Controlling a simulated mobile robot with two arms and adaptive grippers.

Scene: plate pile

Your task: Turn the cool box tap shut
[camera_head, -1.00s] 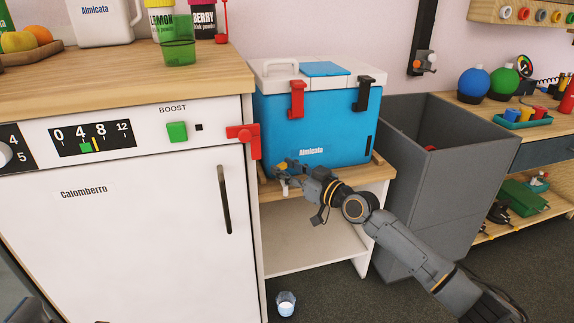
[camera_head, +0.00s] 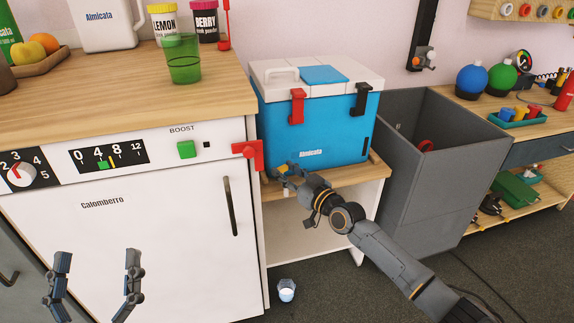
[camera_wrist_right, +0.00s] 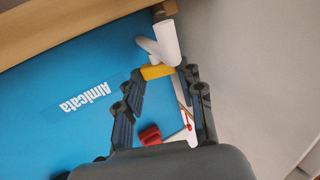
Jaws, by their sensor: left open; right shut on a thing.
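The blue cool box (camera_head: 325,135) with a white lid stands on a low wooden shelf. In the right wrist view, its tap shows a white spout (camera_wrist_right: 167,43) and a yellow handle (camera_wrist_right: 156,71) at the box's lower corner. My right gripper (camera_head: 284,171) is at the box's lower left front. In the right wrist view, my right gripper (camera_wrist_right: 161,79) has its fingertips on either side of the yellow handle, shut on it. In the head view the fingers largely hide the tap. My left gripper (camera_head: 96,256) is open and empty in front of the white Calomberro cabinet.
The white cabinet (camera_head: 130,225) with a red latch (camera_head: 247,154) stands close left of the cool box. A grey bin (camera_head: 435,190) stands to its right. A small cup (camera_head: 286,290) is on the floor below. A green glass (camera_head: 184,60) stands on the counter.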

